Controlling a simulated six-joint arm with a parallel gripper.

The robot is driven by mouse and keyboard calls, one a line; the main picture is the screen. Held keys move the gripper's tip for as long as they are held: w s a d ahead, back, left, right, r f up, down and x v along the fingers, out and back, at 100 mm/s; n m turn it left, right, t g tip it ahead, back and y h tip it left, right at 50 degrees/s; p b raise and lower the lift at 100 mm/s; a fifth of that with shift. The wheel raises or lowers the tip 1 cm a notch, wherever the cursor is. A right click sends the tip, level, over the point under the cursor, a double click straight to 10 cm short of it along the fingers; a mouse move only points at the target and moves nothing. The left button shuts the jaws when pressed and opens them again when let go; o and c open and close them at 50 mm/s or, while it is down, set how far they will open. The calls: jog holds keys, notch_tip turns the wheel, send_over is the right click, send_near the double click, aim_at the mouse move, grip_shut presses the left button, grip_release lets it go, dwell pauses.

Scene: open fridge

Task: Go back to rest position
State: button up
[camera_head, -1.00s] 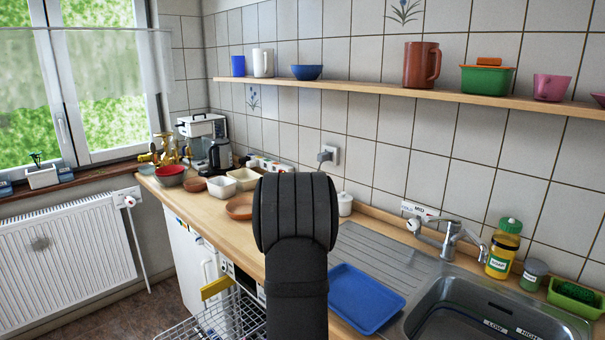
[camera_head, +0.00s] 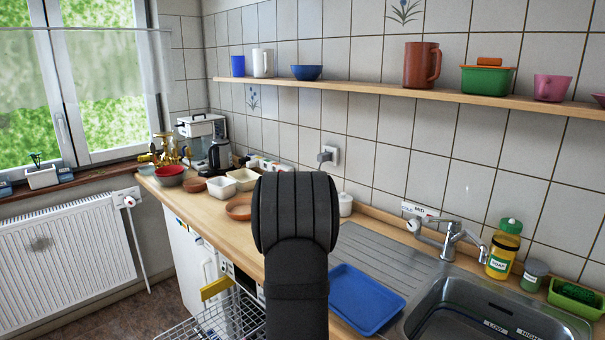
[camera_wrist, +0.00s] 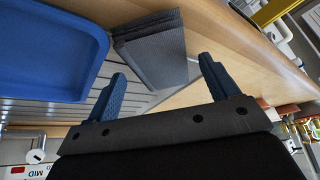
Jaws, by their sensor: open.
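My gripper (camera_wrist: 162,68) shows in the wrist view with its two blue fingers spread wide apart. Nothing is held between them. The wooden counter (camera_wrist: 222,42) lies beyond the fingers, and the gripper appears apart from it. In the head view, my dark arm stands upright in the middle and the gripper's fingers cannot be made out.
A blue tray (camera_head: 365,299) lies on the drainboard (camera_head: 385,252) beside the sink (camera_head: 490,310). An open dishwasher rack (camera_head: 225,318) is at the lower left. Bowls and a brown plate (camera_head: 239,207) stand on the counter. A shelf (camera_head: 400,92) holds cups.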

jog(key=v, duration=1.2)
jog(key=x, duration=1.3)
jog(key=shift+w+f, duration=0.1)
jog(key=shift+f, duration=0.05)
jog(key=r, duration=0.5)
jog(key=shift+d+r, duration=0.1)
jog(key=shift+d, duration=0.25)
jog(key=s+d+r, duration=0.6)
jog(key=d, duration=0.4)
jog(key=w+a+f+m+g+h, duration=0.1)
jog(key=w+a+f+m, duration=0.1)
jog(key=a, duration=0.7)
jog(key=w+a+f+m+g+h, duration=0.1)
jog(key=w+a+m+h, duration=0.1)
jog(key=w+a+m, duration=0.2)
jog(key=shift+w+a+f+m, duration=0.2)
jog(key=shift+a+f+m, duration=0.15)
jog(key=shift+a+m, duration=1.8)
jog(key=shift+a+n, duration=0.5)
jog(key=shift+n, duration=0.05)
